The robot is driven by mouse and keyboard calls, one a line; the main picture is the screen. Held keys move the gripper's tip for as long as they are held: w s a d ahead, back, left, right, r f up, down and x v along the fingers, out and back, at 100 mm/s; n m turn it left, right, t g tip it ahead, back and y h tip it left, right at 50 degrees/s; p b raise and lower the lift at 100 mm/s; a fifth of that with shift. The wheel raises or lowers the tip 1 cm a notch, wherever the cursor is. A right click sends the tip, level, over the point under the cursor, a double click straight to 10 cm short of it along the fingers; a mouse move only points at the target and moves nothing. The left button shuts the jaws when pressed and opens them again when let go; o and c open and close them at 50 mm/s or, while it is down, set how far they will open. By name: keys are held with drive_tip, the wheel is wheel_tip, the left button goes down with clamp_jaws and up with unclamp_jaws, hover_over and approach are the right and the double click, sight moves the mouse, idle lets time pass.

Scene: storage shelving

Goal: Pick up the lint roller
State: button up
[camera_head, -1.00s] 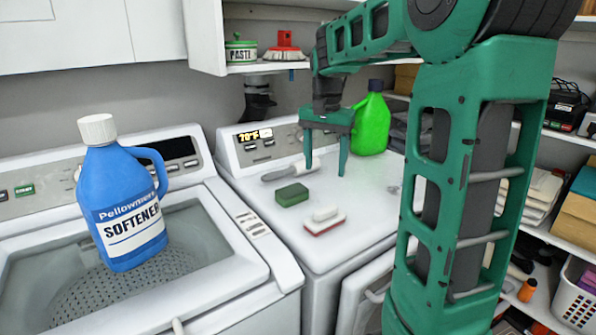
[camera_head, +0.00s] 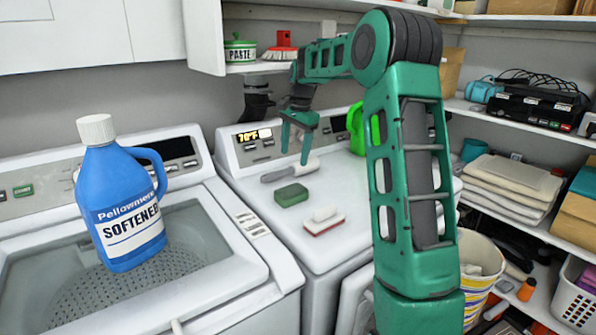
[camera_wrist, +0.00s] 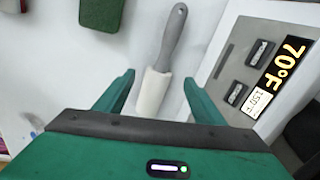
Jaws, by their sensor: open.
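The lint roller (camera_head: 276,177) lies on top of the white dryer, near its control panel. It has a grey handle and a white roller head. In the wrist view the lint roller (camera_wrist: 171,40) points away from me, with its white head between my fingertips in the picture. My gripper (camera_head: 295,158) is open and empty, at the lint roller's white end. In the wrist view its two fingers (camera_wrist: 159,78) show on either side of the white head. I cannot tell the exact height of the fingertips over the dryer top.
A green sponge (camera_head: 291,194) and a red-and-white brush (camera_head: 324,221) lie in front of the lint roller. The dryer's control panel (camera_head: 262,141) rises close behind. A green jug (camera_head: 356,128) stands to the right, partly behind my arm. A blue softener bottle (camera_head: 122,205) is at left.

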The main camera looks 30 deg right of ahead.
sight(292, 167)
drive_tip(key=shift+w+a+f, duration=0.1)
drive_tip(key=shift+w+f, duration=0.1)
drive_tip(key=shift+f, duration=1.2)
drive_tip(key=shift+w+a+f, duration=0.1)
drive_tip(key=shift+w+f, duration=0.05)
drive_tip(key=shift+f, duration=1.2)
drive_tip(key=c, duration=1.2)
